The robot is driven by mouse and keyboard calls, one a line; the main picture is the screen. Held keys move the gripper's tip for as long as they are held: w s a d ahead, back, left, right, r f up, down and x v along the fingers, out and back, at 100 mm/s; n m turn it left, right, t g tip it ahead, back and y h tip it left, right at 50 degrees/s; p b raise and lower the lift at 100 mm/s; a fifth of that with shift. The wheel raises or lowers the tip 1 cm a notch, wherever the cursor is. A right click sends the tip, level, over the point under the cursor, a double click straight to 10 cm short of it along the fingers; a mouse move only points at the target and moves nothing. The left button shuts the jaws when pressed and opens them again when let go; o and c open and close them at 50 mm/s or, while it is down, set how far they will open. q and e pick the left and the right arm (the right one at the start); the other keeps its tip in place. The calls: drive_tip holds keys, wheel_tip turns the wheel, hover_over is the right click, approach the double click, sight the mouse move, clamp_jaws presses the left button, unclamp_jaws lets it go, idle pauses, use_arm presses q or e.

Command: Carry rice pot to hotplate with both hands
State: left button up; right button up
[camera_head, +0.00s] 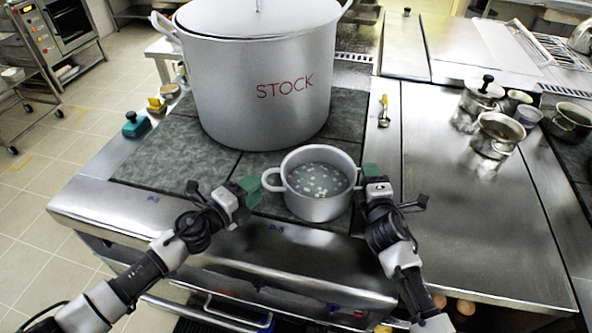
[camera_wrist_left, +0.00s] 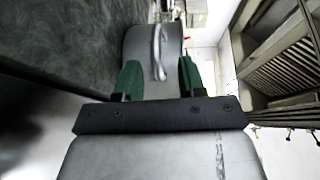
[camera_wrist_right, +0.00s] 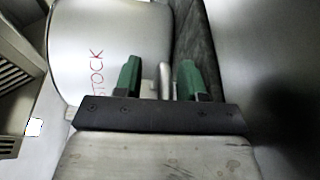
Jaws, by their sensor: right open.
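The rice pot (camera_head: 318,205) is a small grey metal pot with two side handles and white grains in dark liquid. It stands upright on the front part of the dark hotplate surface, in front of the big pot marked STOCK (camera_head: 225,95). My left gripper (camera_head: 250,190) is open just left of the rice pot's left handle (camera_wrist_left: 158,52), which shows between and beyond the green fingers in the left wrist view. My right gripper (camera_head: 369,172) is open at the pot's right side. In the right wrist view the right handle (camera_wrist_right: 164,80) stands between its green fingers.
The dark stone-like cooking surface (camera_head: 170,165) has bare room left of the rice pot. A steel counter (camera_head: 465,225) to the right is mostly clear in front, with several small metal pots (camera_head: 497,135) behind. A spoon (camera_head: 384,110) lies near the surface's right edge.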

use_arm(q)
drive_tip(key=v, duration=0.6)
drive_tip(key=shift+s, duration=0.15)
drive_tip(key=shift+a, duration=0.1)
use_arm(e)
drive_tip(key=s, duration=1.2)
drive_tip(key=shift+d+r, duration=0.25)
drive_tip(key=shift+d, duration=0.1)
use_arm(q)
drive_tip(key=shift+s, duration=0.1)
